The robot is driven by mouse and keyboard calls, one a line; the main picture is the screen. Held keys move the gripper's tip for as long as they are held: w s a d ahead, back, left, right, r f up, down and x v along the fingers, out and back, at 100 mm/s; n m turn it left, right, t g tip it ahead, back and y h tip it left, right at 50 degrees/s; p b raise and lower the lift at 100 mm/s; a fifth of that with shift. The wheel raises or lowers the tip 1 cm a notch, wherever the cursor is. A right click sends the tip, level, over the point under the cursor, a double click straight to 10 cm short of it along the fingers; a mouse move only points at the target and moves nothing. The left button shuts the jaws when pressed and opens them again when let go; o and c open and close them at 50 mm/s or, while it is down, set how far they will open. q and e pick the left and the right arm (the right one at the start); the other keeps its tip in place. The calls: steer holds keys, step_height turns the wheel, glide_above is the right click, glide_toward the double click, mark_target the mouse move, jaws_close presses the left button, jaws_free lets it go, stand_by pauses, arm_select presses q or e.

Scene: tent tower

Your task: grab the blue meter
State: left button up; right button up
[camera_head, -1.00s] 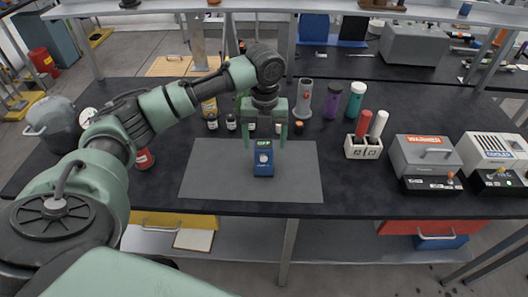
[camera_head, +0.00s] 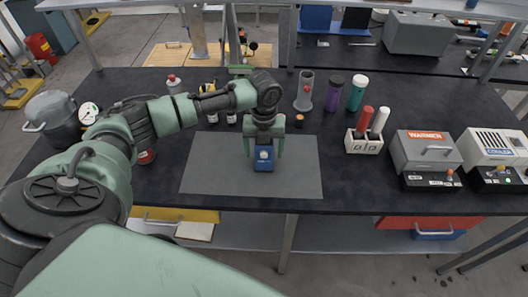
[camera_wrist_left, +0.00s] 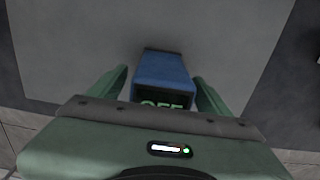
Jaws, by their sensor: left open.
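The blue meter (camera_head: 263,165) stands on a grey mat (camera_head: 215,165) on the dark table, with a pale round knob on its front. My left gripper (camera_head: 264,153) is open and pointing down over the meter, with one finger on each side of it. In the left wrist view the blue meter (camera_wrist_left: 164,75) sits between the two green fingers (camera_wrist_left: 160,90), and part of its lit display shows. Gaps seem to remain between the fingers and its sides. The gripper hides the meter's top in the head view. My right gripper is not in view.
Behind the mat stand small bottles, a grey holder (camera_head: 304,92), a purple bottle (camera_head: 333,95) and a teal bottle (camera_head: 356,97). To the right are a white rack (camera_head: 362,144) with red and white cylinders, a warmer box (camera_head: 425,155) and a cooler box (camera_head: 487,150). The mat is otherwise clear.

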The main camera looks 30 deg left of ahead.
arm_select(q)
steer(key=c, duration=1.6)
steer(key=shift+r, duration=0.1)
jaws_close()
